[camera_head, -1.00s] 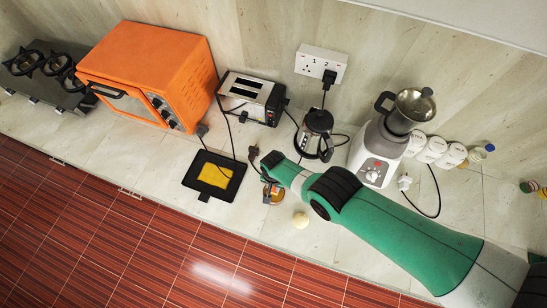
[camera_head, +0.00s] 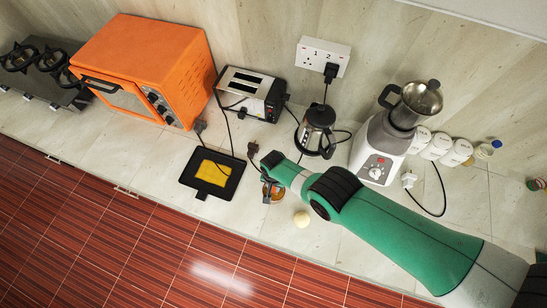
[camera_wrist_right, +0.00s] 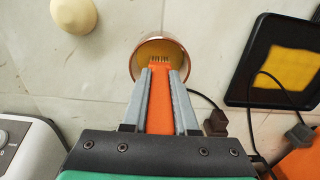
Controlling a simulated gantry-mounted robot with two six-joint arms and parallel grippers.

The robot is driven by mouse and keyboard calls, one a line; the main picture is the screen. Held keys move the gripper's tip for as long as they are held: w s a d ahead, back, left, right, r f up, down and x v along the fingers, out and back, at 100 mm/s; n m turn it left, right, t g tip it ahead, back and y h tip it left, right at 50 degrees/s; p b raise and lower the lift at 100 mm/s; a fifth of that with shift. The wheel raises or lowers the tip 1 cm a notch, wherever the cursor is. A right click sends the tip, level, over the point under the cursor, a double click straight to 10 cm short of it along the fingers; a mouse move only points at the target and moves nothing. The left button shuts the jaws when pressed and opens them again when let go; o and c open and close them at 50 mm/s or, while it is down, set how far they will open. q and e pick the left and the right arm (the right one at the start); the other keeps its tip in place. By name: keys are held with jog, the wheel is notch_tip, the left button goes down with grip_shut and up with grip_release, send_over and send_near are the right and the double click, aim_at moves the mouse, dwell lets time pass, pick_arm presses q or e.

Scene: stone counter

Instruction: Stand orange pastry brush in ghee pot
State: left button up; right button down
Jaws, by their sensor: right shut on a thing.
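The orange pastry brush (camera_wrist_right: 160,100) is held between the grey fingers of my right gripper (camera_wrist_right: 160,72) in the right wrist view. Its dark bristles show at its far end, over the mouth of the round copper-rimmed ghee pot (camera_wrist_right: 184,53). Yellow ghee shows inside. I cannot tell how deep the bristles are. In the head view my right gripper (camera_head: 271,181) is directly above the ghee pot (camera_head: 273,198) on the counter and partly hides it. My left gripper is not in view.
A black tray with a yellow sheet (camera_head: 188,177) lies left of the pot. A pale rounded object (camera_head: 301,219) sits to its right, near the counter's front edge. A glass coffee pot (camera_head: 317,130), a toaster (camera_head: 240,103) and a blender (camera_head: 374,160) stand behind. Cords lie between them.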

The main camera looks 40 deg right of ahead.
jog(key=shift+f, duration=0.25)
jog(key=shift+c, duration=1)
grip_release()
notch_tip(320, 180, up, 9)
jog(key=p, duration=0.9)
jog(key=shift+r, duration=0.1)
